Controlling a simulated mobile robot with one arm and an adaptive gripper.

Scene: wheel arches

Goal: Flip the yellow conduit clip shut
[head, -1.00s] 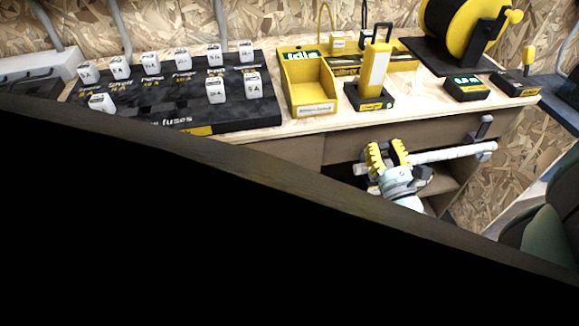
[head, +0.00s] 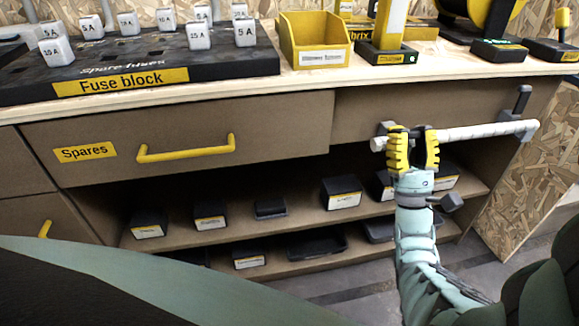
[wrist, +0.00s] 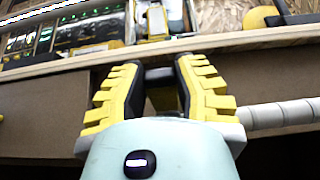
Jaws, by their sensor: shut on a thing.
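My gripper (head: 412,132), with ribbed yellow and black fingers, is at the left end of the white conduit (head: 465,132) along the bench front. A grey clip part (head: 385,130) shows just left of the fingers. The yellow clip itself cannot be told apart from the yellow fingers, which cover this spot. In the wrist view the fingers (wrist: 160,75) stand on both sides of a narrow dark gap, and the conduit (wrist: 280,114) runs off to the right. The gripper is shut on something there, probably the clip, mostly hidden.
A dark clip (head: 522,105) with an upright flap holds the conduit's right end. A drawer with a yellow handle (head: 187,150) is left of the gripper. Shelves with black bins (head: 341,192) lie below. The benchtop above holds a fuse block (head: 120,80) and a yellow bin (head: 314,40).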

